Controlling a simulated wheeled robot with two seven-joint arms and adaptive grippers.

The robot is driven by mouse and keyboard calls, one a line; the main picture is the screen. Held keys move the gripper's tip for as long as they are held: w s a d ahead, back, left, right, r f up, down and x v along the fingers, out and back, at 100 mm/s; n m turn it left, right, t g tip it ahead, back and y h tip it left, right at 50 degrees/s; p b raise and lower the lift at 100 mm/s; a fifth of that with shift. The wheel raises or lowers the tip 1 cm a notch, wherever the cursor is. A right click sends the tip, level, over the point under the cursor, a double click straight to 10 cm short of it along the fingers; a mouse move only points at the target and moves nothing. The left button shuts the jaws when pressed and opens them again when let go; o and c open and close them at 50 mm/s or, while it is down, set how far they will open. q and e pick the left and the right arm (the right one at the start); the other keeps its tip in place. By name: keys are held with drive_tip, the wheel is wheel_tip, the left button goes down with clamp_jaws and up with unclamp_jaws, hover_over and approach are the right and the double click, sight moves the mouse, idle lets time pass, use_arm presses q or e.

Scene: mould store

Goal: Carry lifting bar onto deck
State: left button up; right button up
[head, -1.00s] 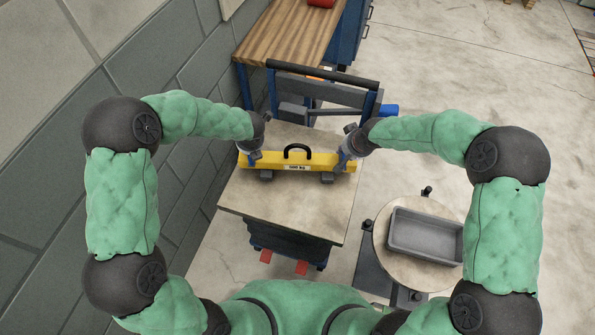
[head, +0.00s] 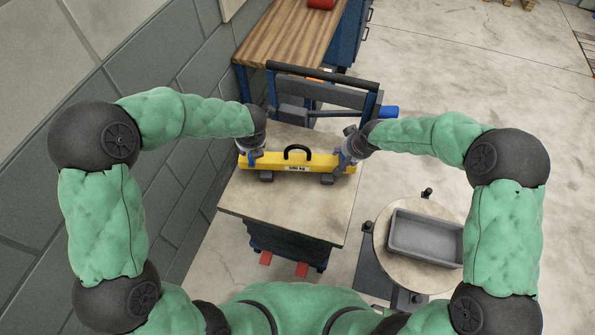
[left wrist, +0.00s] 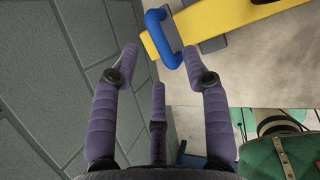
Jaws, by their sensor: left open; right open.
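The lifting bar (head: 275,162) is a yellow beam with a black loop handle on top, a weight label and a blue handle at its left end. It lies level across two grey blocks (head: 327,178) on the pale deck (head: 285,209) of a lift cart. In the left wrist view the blue handle (left wrist: 164,39) lies just beyond the spread fingers of my open left gripper (left wrist: 162,58), with no clear grip. My right gripper (head: 347,158) is open at the bar's right end; its fingers partly hide that end, and contact cannot be told.
A wooden-topped bench (head: 288,32) stands behind the cart's push bar (head: 322,75). A grey wall (head: 150,60) runs close on the left. A round stand (head: 390,262) with a grey tray (head: 425,256) is at the right front. Open floor lies further right.

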drive_tip(key=shift+r, duration=0.15)
use_arm(q)
drive_tip(key=v, duration=0.5)
drive_tip(key=shift+s+d+r, duration=0.1)
drive_tip(key=shift+s+r, duration=0.05)
drive_tip(key=shift+r, duration=0.25)
use_arm(e)
drive_tip(key=v, duration=1.1)
drive_tip(key=shift+s+r, duration=0.3)
use_arm(q)
drive_tip(key=shift+s+f, duration=0.1)
use_arm(e)
drive_tip(key=shift+d, duration=0.15)
